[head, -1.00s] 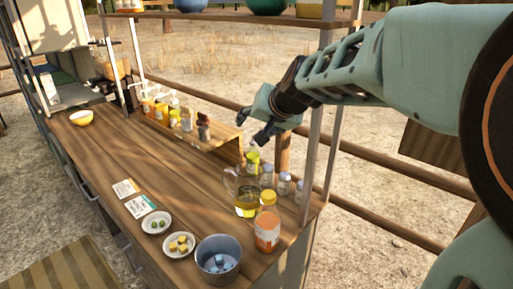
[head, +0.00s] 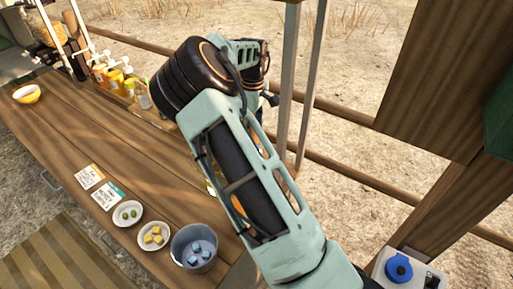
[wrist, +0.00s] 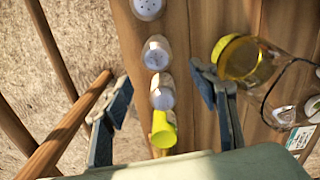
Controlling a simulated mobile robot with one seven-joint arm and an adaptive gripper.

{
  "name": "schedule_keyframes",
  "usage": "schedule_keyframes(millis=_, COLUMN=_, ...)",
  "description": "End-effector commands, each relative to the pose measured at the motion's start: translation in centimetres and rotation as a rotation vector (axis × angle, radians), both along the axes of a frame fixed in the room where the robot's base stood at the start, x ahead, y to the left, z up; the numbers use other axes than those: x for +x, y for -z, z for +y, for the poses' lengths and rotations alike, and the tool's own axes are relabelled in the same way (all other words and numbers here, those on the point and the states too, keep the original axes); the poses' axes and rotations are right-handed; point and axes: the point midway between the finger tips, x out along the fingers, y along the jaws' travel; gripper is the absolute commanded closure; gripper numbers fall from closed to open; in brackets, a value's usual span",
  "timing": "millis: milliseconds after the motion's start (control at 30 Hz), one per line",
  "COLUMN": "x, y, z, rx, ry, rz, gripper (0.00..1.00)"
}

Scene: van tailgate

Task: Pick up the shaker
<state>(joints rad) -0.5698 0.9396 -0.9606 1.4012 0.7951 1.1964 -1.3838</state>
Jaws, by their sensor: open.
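Three small shakers with pale, holed lids stand in a row in the wrist view: a top one (wrist: 148,8), a middle one (wrist: 156,54) and a lower one (wrist: 162,93). My gripper (wrist: 163,92) is open above them, with one finger on each side of the lower shaker. No contact shows. A bottle with a yellow-green top (wrist: 163,131) stands close below that shaker, also between the fingers. In the head view my arm hides the shakers and most of the gripper.
The counter's edge and a wooden rail (wrist: 68,125) lie left.

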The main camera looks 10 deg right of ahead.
Motion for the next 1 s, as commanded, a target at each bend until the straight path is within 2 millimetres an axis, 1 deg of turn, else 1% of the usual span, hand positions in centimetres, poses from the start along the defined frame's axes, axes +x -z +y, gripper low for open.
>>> schedule_keyframes(millis=67, x=-0.1, y=0.6, z=-0.1, rx=-0.002, ry=-0.015, rz=0.013, gripper=0.46)
schedule_keyframes(millis=300, x=-0.2, y=4.1, z=-0.1, rx=-0.004, ry=-0.021, rz=0.017, gripper=0.46)
schedule_keyframes(millis=400, x=-0.2, y=5.2, z=-0.2, rx=-0.004, ry=-0.019, rz=0.014, gripper=0.46)
schedule_keyframes(millis=667, x=-0.3, y=6.6, z=-0.4, rx=-0.004, ry=-0.018, rz=0.016, gripper=0.46)
schedule_keyframes(millis=867, x=-0.4, y=8.7, z=-0.9, rx=-0.006, ry=-0.019, rz=0.016, gripper=0.46)
schedule_keyframes(millis=1000, x=-0.3, y=10.2, z=-0.9, rx=-0.005, ry=-0.019, rz=0.015, gripper=0.46)
